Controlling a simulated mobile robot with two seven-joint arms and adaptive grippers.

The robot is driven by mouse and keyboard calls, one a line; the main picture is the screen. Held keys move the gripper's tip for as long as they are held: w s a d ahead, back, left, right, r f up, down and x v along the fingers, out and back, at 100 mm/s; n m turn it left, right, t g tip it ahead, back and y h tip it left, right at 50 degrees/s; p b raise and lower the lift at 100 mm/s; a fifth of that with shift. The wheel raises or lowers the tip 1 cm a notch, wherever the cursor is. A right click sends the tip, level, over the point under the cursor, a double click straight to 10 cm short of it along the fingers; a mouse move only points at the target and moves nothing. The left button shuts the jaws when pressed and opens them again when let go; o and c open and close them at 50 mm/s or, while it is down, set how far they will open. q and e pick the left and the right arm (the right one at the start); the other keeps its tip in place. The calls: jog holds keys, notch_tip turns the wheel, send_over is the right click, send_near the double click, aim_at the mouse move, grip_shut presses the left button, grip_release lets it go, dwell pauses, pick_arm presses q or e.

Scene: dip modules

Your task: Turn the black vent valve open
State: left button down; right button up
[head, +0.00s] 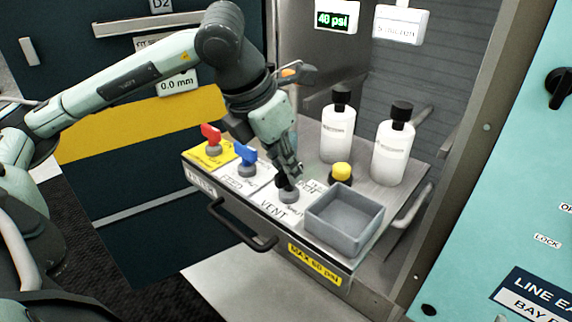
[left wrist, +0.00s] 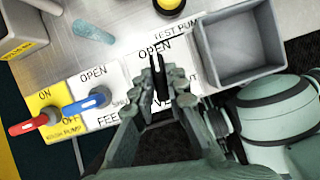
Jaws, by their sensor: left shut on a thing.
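The black vent valve (left wrist: 158,62) stands on the panel above the VENT label, and its dark handle shows between the fingers of my left gripper (left wrist: 160,84) in the left wrist view. There the handle runs up the picture, over the OPEN label. In the head view my left gripper (head: 287,176) reaches down from above and is shut on the handle. The valve's grey base (head: 290,195) shows below the fingers. The fingers hide much of the handle. My right gripper is in neither view.
The blue feed valve (head: 245,155) and red pump valve (head: 211,134) stand to the left. A yellow button (head: 341,172) and a grey open bin (head: 341,241) lie to the right. Two white bottles (head: 337,132) (head: 393,150) stand behind. A display (head: 334,16) reads 40 psi.

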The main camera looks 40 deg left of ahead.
pick_arm(q)
jog(key=shift+n+y, duration=0.3)
jog(key=shift+n, duration=0.4)
jog(key=c, duration=1.5)
grip_release()
jog(key=shift+c, duration=0.2)
jog(key=v, duration=1.2)
jog(key=shift+s, duration=0.15)
jog(key=shift+d, duration=0.1)
